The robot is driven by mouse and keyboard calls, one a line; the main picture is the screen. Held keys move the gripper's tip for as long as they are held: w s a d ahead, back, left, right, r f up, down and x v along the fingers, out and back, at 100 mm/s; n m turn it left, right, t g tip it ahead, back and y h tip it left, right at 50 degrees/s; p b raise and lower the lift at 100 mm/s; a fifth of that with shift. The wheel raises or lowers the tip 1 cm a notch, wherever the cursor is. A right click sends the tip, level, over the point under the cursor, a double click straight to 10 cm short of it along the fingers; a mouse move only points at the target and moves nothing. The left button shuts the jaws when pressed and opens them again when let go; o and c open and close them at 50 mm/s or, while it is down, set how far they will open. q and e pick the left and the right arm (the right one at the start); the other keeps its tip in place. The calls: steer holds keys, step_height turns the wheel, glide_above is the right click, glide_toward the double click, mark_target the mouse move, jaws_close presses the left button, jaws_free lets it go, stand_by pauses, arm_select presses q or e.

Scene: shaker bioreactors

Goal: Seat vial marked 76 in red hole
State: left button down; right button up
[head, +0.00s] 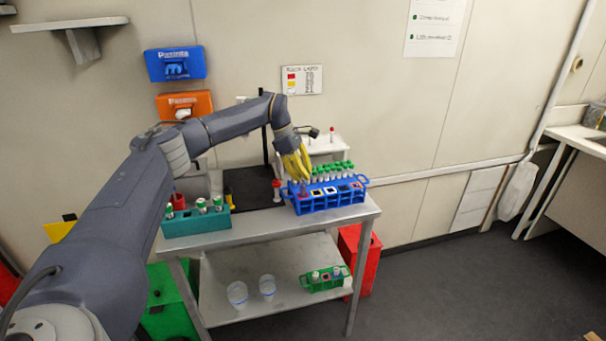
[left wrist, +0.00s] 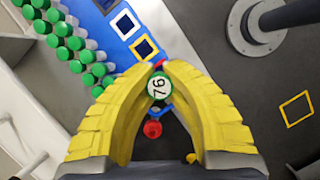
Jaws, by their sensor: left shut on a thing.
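My left gripper (head: 297,168) has yellow fingers and is over the left end of the blue rack (head: 330,205). In the left wrist view the fingers (left wrist: 160,92) are shut on the vial marked 76 (left wrist: 158,87), whose round white, green-edged cap faces the camera. The rack's blue top (left wrist: 118,22) shows there with square holes framed in white and yellow. Bits of red edge show just beside the vial's cap, but the hole there is mostly hidden. I cannot tell how deep the vial's lower end sits. My right gripper is not in view.
Several green-capped vials (head: 335,168) stand behind the blue rack. A teal rack (head: 197,222) with vials stands at the table's left. A red-topped object (head: 276,184) stands near the gripper, on the dark mat (head: 248,188). Cups (head: 237,294) and a green rack (head: 326,278) are on the lower shelf.

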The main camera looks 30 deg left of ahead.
mark_target(303, 196)
arm_select(q)
steer(key=shift+f, duration=2.75)
stand_by(3.8)
steer(key=c, duration=1.4)
jaws_free()
steer(key=shift+c, duration=0.2)
steer(key=v, duration=1.2)
